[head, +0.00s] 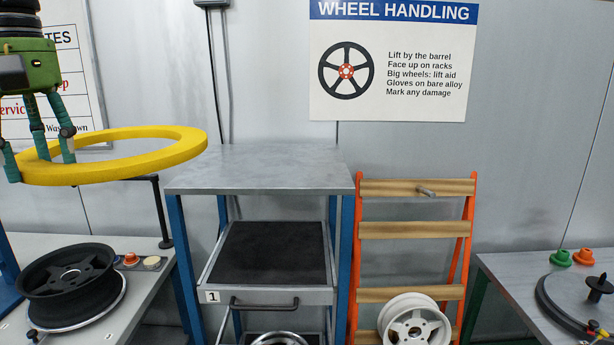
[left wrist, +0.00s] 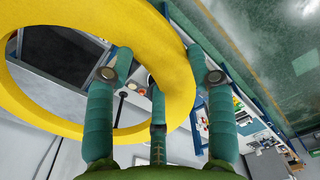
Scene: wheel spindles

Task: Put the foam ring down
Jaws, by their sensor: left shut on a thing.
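The yellow foam ring (head: 150,174) is held in the air at the left of the head view, roughly flat. My left gripper (head: 42,163) is shut on the ring's left part, with green-teal fingers around its band. The left wrist view shows the ring (left wrist: 165,60) large and close, with fingers on both sides of its band. The ring hangs above the left bench and the black wheel. Its right end reaches near the left edge of the grey cabinet top. My right gripper is not in view.
The grey cabinet top (head: 260,168) is bare. Below it is a shelf with a black mat (head: 268,252). A black wheel (head: 68,280) lies on the left bench (head: 150,250). An orange rack (head: 415,230) holds a white wheel (head: 412,322). A right bench (head: 515,265) carries a round turntable.

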